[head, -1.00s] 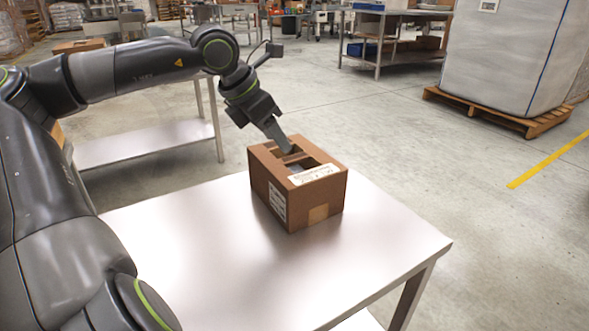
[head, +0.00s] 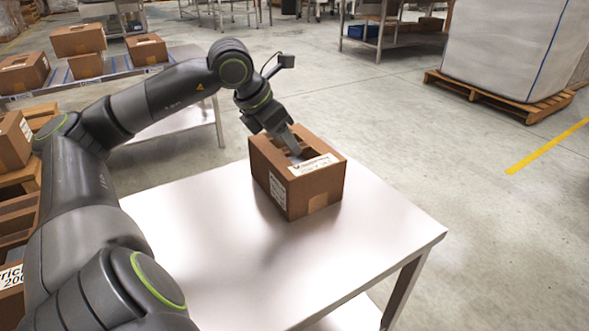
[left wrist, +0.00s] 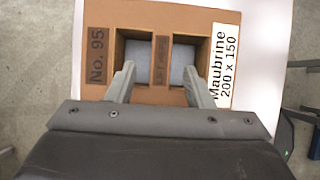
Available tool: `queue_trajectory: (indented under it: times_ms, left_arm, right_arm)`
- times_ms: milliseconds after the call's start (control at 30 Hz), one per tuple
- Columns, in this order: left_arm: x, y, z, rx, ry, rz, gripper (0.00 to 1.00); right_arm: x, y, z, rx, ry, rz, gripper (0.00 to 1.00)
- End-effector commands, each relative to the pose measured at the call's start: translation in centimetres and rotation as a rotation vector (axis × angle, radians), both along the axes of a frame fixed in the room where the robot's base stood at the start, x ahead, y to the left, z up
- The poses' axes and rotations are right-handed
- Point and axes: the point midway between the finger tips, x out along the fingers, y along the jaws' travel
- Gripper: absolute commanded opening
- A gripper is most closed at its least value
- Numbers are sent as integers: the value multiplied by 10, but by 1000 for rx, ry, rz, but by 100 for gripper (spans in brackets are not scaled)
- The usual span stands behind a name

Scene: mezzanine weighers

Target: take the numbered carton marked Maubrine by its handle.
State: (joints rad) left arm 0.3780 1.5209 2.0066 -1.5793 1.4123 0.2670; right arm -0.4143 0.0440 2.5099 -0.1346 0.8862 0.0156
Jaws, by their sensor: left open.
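The carton (head: 315,190) is brown cardboard and stands upright on a pale metal table (head: 385,235). In the left wrist view the carton (left wrist: 142,17) bears a "Maubrine 200 x 150" label (left wrist: 222,65) and a "No. 95" mark (left wrist: 97,57). A handle strip (left wrist: 160,58) runs between two openings in its top. My left gripper (head: 297,152) reaches down at the carton's top. In the left wrist view my left gripper (left wrist: 158,78) is open, one finger on either side of the handle strip, with gaps showing between. My right gripper is not in view.
Other cartons (head: 78,40) stand on a bench at the back left, and more are stacked at the left edge. A large wrapped block on a wooden pallet (head: 490,97) stands at the back right. The tabletop around the carton is bare.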

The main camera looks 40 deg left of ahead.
Motion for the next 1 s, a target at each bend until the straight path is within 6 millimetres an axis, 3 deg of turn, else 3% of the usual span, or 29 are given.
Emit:
queue_trajectory:
  times_ms: [400, 767, 1000]
  left_arm:
    - [21, -7, -32, -4, -1, -1, 47]
    - [23, -8, -35, 0, 0, 0, 47]
    - [23, -7, -35, -1, 0, 0, 16]
  right_arm:
    - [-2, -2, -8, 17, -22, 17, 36]
    - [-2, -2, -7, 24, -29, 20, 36]
    - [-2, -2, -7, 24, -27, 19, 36]
